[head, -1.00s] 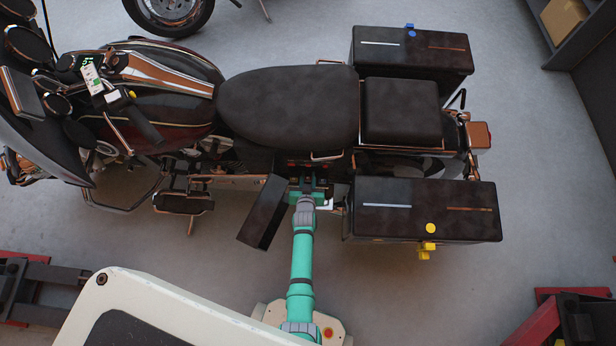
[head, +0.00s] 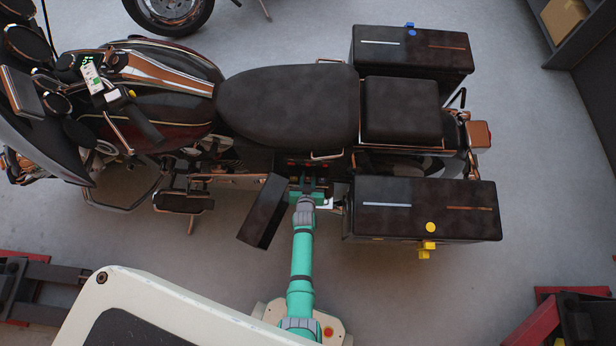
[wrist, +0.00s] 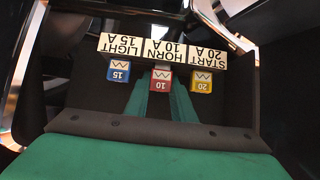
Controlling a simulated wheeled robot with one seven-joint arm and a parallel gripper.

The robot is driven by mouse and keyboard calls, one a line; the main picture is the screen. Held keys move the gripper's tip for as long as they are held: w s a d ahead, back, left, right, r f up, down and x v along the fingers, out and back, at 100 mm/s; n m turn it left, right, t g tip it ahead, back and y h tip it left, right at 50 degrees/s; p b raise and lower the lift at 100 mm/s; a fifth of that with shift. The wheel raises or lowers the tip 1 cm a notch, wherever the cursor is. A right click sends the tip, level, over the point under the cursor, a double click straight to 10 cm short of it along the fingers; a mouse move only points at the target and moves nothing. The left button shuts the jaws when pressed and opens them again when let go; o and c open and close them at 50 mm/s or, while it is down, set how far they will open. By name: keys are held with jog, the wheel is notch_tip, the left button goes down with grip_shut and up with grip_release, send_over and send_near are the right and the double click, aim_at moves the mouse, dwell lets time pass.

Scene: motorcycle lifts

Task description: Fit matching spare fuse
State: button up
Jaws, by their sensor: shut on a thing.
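The wrist view shows a dark fuse panel with white labels, upside down: LIGHT 15 A (wrist: 121,45), HORN 10 A (wrist: 166,52) and START 20 A (wrist: 204,59). A blue 15 fuse (wrist: 119,73), a red 10 fuse (wrist: 161,78) and a yellow 20 fuse (wrist: 202,80) stand in a row, one by each label. My gripper (wrist: 160,92) is shut on the red fuse, in line with the HORN label. How deep the red fuse sits is hidden. In the head view my gripper (head: 309,184) reaches into the motorcycle's side below the seat.
A dark open cover (head: 262,212) juts out just left of my gripper. A dark pannier (head: 425,210) with yellow latches is close on the right. The motorcycle's seat (head: 288,105) overhangs the panel. Red lift parts (head: 535,322) stand at the lower right. Floor is clear between.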

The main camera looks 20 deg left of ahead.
jog(key=shift+f, duration=0.15)
jog(key=o, duration=1.1)
jog(key=shift+c, duration=0.2)
jog(key=v, duration=1)
jog(key=shift+s+r, duration=0.25)
jog(key=shift+s, duration=0.1)
jog(key=shift+d, duration=0.1)
jog(key=s+d+r+m+t+h, duration=0.1)
jog(key=s+d+r, duration=0.3)
jog(key=s+r, duration=0.3)
jog(key=s+d+r+m+t+h, duration=0.1)
jog(key=s+d+r, duration=0.4)
jog(key=s, duration=0.4)
jog(key=s+d+r, duration=0.1)
jog(key=s+r, duration=0.2)
jog(key=r, duration=0.4)
jog(key=s+d+r+t+h, duration=0.1)
jog(key=s+d+r, duration=0.1)
jog(key=s+r, duration=0.2)
jog(key=s+d+r+m, duration=0.1)
jog(key=s+r, duration=0.3)
jog(key=r, duration=0.6)
jog(key=shift+d+r+t, duration=0.2)
jog(key=shift+d+t, duration=0.2)
jog(key=shift+d, duration=0.3)
